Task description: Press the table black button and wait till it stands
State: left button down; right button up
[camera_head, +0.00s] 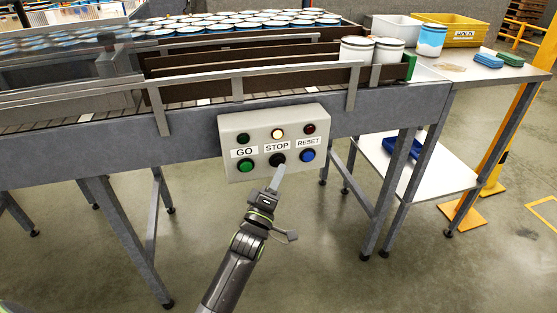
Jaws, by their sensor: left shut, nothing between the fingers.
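A grey control box (242,122) is fixed to the front of the conveyor frame. It has a green button (246,166) under GO, a black button (277,160) under STOP and a blue button (307,156) under RESET. Of the lamps above, the middle amber lamp (277,134) is lit; the left green and right red ones look dark. My left gripper (280,170) is shut and empty, its tip at the lower edge of the black button. The tip overlaps the button; I cannot tell whether it touches or presses it. My right gripper is out of view.
The conveyor (180,141) carries many blue-and-white cans behind rails, with white tubs (356,49) at its right end. A side table (468,68) holds a blue-white can, a yellow HOLD bin (451,31) and small blue items. Open floor lies in front.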

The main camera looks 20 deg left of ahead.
pick_arm(q)
jog(key=s+d+p, duration=0.2)
jog(key=p, duration=0.1)
jog(key=s+p, duration=0.1)
jog(key=s, duration=0.1)
jog(key=shift+s+d, duration=0.1)
jog(key=shift+d, duration=0.3)
dwell(0.6)
